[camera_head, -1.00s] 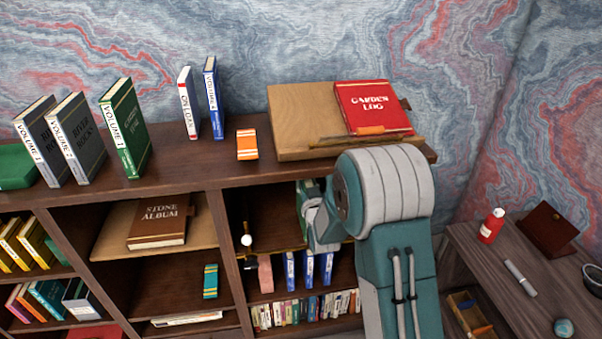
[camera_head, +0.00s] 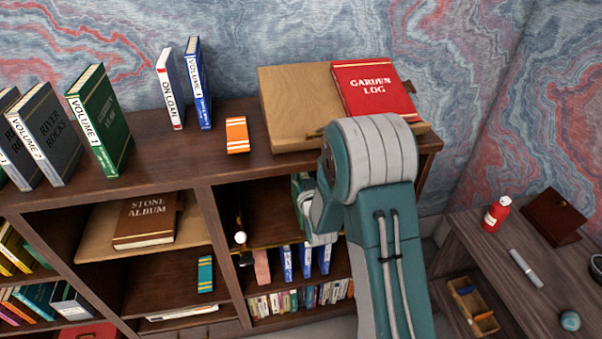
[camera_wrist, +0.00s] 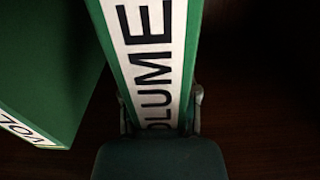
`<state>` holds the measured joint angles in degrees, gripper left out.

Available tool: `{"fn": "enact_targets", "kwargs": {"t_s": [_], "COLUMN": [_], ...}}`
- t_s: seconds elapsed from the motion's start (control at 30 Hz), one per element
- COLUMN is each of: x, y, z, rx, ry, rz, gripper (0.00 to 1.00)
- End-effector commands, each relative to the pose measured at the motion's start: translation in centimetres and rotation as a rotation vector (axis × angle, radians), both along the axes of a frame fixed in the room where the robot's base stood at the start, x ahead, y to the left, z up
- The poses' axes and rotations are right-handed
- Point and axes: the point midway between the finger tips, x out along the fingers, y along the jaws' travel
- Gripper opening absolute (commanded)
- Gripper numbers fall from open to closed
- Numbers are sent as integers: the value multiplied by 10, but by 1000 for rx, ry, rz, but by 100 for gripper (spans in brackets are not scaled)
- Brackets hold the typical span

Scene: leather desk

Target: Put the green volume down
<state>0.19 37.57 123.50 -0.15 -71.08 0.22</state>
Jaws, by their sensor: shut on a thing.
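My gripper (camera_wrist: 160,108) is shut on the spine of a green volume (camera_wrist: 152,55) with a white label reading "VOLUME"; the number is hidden. A second green volume (camera_wrist: 50,65) is to its left in the wrist view, with a gap between them. In the head view my arm reaches into the upper right shelf compartment and hides most of its right side. A bit of green book (camera_head: 301,186) shows there beside my wrist; I cannot tell which volume it is. Another green volume (camera_head: 101,122), Volume 1, stands on top of the bookcase.
A lectern board (camera_head: 290,105) with a red Garden Log (camera_head: 372,92) sits above that compartment. A brass-coloured rod with a white knob (camera_head: 240,238) is at the compartment's left. The wrist view's surroundings are dark.

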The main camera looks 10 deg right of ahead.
Motion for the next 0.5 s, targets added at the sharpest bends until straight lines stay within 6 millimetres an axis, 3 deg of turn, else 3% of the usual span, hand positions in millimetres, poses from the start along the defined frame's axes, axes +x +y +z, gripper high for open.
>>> {"fn": "enact_targets", "kwargs": {"t_s": [0.03, 0.1, 0.5], "x": [0, 0, 1], "y": [0, 0, 2], "z": [-1, -1, 1], "rx": [0, -1, -2], "ry": [1, 1, 0], "rz": [0, 0, 0], "gripper": [48, 74, 74]}}
